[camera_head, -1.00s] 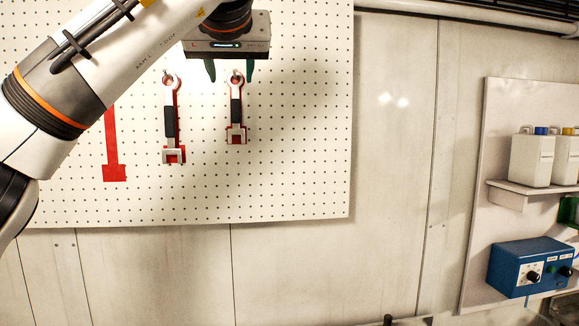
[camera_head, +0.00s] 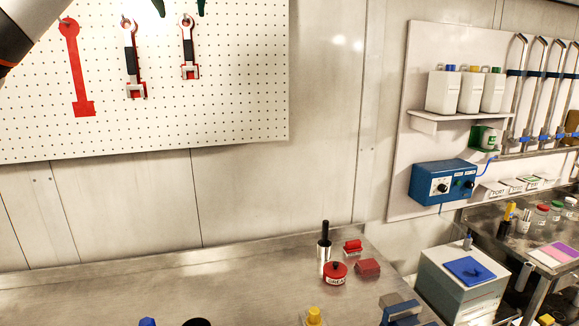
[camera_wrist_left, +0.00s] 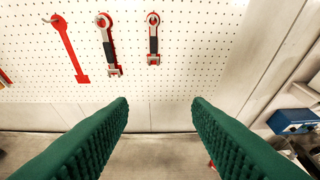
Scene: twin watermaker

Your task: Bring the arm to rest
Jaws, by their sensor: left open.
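My left arm (camera_head: 18,42) shows at the upper left edge of the head view, mostly cut off by the frame. Only the two green fingertips of my left gripper (camera_head: 180,6) show at the top edge, apart, in front of the pegboard. In the left wrist view the left gripper (camera_wrist_left: 160,103) is open, with nothing between its ribbed green fingers. Two wrenches hang on the pegboard, a larger left wrench (camera_head: 130,62) and a smaller right wrench (camera_head: 189,50). The fingers are clear of both in the wrist view. My right gripper is not in view.
The white pegboard (camera_head: 225,105) has a bare red wrench outline (camera_head: 77,75). A steel bench (camera_head: 250,275) below carries a red pot (camera_head: 335,274) and a black-topped cylinder (camera_head: 324,250). A blue control box (camera_head: 430,183) and white canisters (camera_head: 443,92) are at right.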

